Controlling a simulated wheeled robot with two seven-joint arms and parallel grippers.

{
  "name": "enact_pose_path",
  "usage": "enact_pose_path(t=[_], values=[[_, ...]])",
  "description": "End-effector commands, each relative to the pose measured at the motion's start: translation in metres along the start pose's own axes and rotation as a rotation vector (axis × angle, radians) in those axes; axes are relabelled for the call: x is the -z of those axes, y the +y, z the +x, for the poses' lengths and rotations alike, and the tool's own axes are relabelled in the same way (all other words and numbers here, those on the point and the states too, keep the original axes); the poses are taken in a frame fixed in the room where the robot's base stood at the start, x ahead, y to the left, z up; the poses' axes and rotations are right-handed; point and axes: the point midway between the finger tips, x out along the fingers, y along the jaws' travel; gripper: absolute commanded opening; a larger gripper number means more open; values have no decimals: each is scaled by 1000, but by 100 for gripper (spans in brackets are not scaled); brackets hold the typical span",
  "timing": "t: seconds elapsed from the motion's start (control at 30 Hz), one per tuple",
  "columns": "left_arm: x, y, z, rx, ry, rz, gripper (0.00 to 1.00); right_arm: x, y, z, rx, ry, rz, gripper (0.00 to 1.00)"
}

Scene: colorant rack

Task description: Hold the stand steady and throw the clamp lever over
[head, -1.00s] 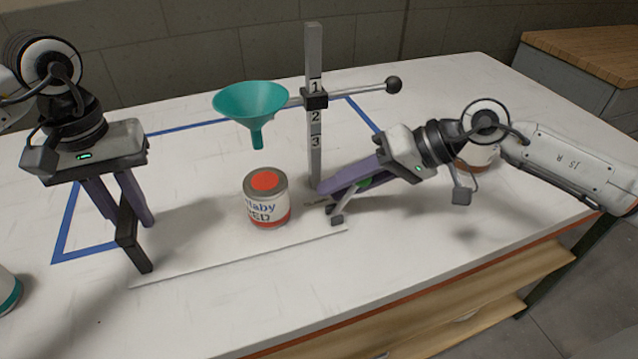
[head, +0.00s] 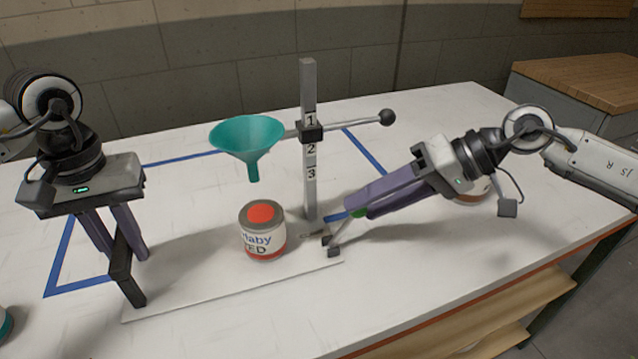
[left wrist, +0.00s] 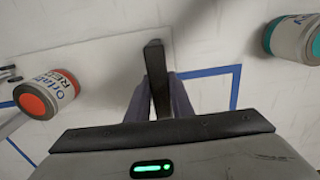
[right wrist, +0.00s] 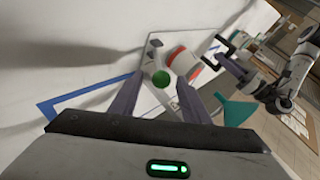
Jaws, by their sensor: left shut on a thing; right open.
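The stand has a white base plate (head: 200,285), a grey post (head: 309,190) marked 1, 2, 3 and a black upright grip bar (head: 125,265) at its left end. My left gripper (head: 130,252) is shut on this grip bar, which also shows between the fingers in the left wrist view (left wrist: 155,70). The clamp lever (head: 348,234) is at the base's right end, rising at a slant to a green knob (head: 359,212). My right gripper (head: 355,206) is open at the knob, partly hiding it. In the right wrist view the knob (right wrist: 162,78) lies ahead between the fingers, apparently untouched.
A teal funnel (head: 247,138) hangs from the post's cross arm, above a red-topped can (head: 263,240) on the base. The arm ends in a black ball (head: 386,117). Another can (head: 474,190) stands behind my right gripper. Blue tape (head: 65,255) marks the table.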

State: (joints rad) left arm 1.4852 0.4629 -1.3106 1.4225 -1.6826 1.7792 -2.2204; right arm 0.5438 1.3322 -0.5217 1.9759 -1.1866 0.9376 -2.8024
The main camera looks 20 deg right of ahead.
Motion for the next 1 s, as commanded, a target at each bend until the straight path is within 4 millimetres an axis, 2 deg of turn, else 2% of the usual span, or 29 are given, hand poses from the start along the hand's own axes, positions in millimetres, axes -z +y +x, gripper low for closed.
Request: enact_pose_path(t=[0.1, 0.3, 0.67, 0.7, 0.8, 0.83, 1.0], values=[[0, 1, 0, -3, 1, 3, 0, 0, 2, -26, -8, -1, 2, 43], [0, 2, 0, -3, 0, 4, 0, -1, 2, -47, -5, -2, 2, 43], [0, 2, 0, -4, 0, 5, 0, 0, 1, -54, -1, -1, 0, 43], [0, 2, 0, -4, 0, 5, 22, 0, 1, -54, -1, -1, 0, 43], [0, 2, 0, -4, 0, 5, 39, 0, 1, -54, -1, -1, 0, 43], [0, 2, 0, -3, 0, 4, 42, 0, 1, -54, -1, -1, 0, 43], [0, 1, 0, -3, 0, 3, 42, 0, 1, -54, -1, -1, 0, 43]])
